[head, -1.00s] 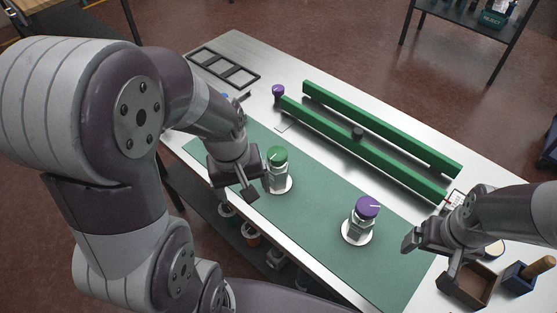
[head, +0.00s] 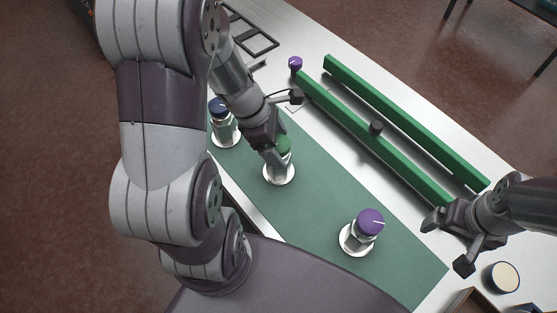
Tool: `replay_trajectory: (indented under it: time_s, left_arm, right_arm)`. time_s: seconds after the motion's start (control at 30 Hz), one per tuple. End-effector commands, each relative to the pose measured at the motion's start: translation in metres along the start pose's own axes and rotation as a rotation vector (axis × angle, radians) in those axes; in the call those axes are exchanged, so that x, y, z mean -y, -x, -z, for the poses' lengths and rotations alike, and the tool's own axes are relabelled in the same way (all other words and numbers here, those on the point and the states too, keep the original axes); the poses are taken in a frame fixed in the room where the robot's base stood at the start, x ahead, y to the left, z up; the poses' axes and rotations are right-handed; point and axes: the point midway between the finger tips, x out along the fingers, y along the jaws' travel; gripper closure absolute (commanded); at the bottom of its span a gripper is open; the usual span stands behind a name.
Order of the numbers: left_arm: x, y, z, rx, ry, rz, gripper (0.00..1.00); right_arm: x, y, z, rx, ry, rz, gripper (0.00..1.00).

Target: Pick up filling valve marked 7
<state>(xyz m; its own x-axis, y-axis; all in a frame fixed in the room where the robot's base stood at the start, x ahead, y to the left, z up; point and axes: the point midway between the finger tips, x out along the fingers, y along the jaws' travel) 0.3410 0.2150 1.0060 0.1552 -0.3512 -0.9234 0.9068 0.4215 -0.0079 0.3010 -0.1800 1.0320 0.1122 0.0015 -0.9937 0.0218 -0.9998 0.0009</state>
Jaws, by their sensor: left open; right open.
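Three valves stand upright on white discs on the green mat (head: 318,215). One has a blue cap (head: 220,106), one a green cap (head: 284,144) and one a purple cap (head: 370,221). No number is readable on any of them. My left gripper (head: 290,127) is open at the green-capped valve and hides part of its cap and body. Whether it touches the valve I cannot tell. My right gripper (head: 452,243) is open and empty, over the right end of the table near the green rails.
Two long green rails (head: 400,115) lie along the back of the table, with a dark knob (head: 376,127) between them. A purple knob (head: 295,64) stands at their left end. A black frame (head: 250,35) lies at the far left. A round cup (head: 502,277) is at the lower right.

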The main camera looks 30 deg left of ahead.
Motion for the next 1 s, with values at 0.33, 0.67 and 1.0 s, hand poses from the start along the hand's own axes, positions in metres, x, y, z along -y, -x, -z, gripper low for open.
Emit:
replay_trajectory:
  time_s: [0.33,0.67,1.0]
  left_arm:
    - [0.0,-0.006,0.0,-0.001,-0.002,-0.001,0.38]
    - [0.0,-0.006,0.0,-0.001,-0.002,-0.002,1.0]
    - [-0.001,0.006,-0.005,0.0,-0.003,-0.002,1.0]
  right_arm:
    - [0.0,-0.001,0.0,0.0,0.0,0.0,0.08]
    - [0.0,-0.001,0.0,0.0,0.0,0.0,0.08]
    - [0.0,0.012,0.001,0.0,0.0,0.0,0.08]
